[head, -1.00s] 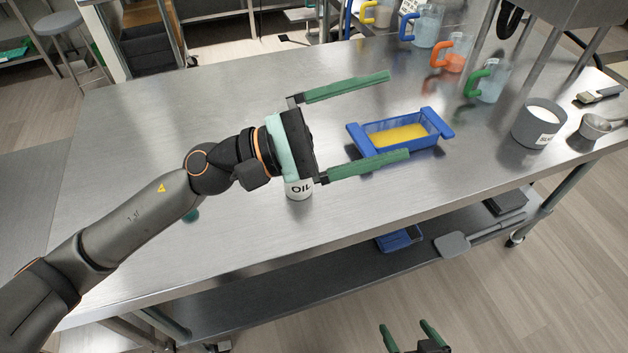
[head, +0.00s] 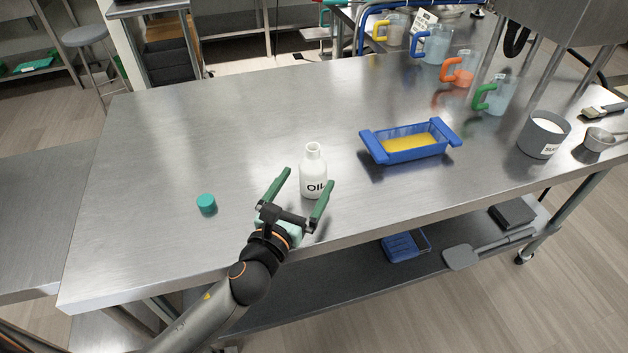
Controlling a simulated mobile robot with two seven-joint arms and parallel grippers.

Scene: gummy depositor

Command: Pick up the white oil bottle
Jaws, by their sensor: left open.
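The white oil bottle (head: 313,174) stands upright and uncapped on the steel table, with "OIL" on its front. My left gripper (head: 304,186) is open at the near side of the bottle, its green fingers pointing away toward it. My right gripper is out of view.
A teal cap (head: 206,204) lies on the table to the left. A blue tray (head: 411,155) with yellow contents is right of the bottle. A grey pot (head: 543,134) and handled pitchers (head: 494,96) stand farther right. The steel table's (head: 190,130) left and back are clear.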

